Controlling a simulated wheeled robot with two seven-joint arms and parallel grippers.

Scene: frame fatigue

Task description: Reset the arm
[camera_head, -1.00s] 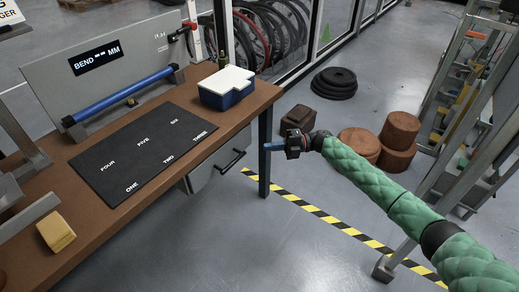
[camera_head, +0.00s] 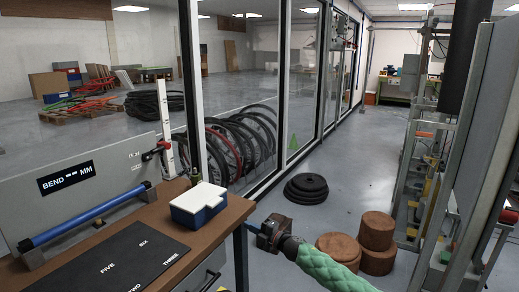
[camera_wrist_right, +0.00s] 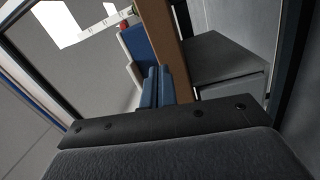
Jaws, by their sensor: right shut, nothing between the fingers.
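My right gripper (camera_head: 259,228) is in the head view just off the right end of the workbench (camera_head: 220,232), with its green padded arm (camera_head: 325,268) coming in from the lower right. Its blue fingers are shut and hold nothing. The fingers also show in the right wrist view (camera_wrist_right: 157,86), close together, with the bench edge and a blue and white box beyond them. My left gripper is in neither view.
The bench carries a black mat (camera_head: 125,262) with number words, a blue and white box (camera_head: 199,204), and a bend gauge with a blue tube (camera_head: 85,218). Brown round blocks (camera_head: 376,231) and black stacked rings (camera_head: 306,188) are on the floor. A metal rack stands at the right.

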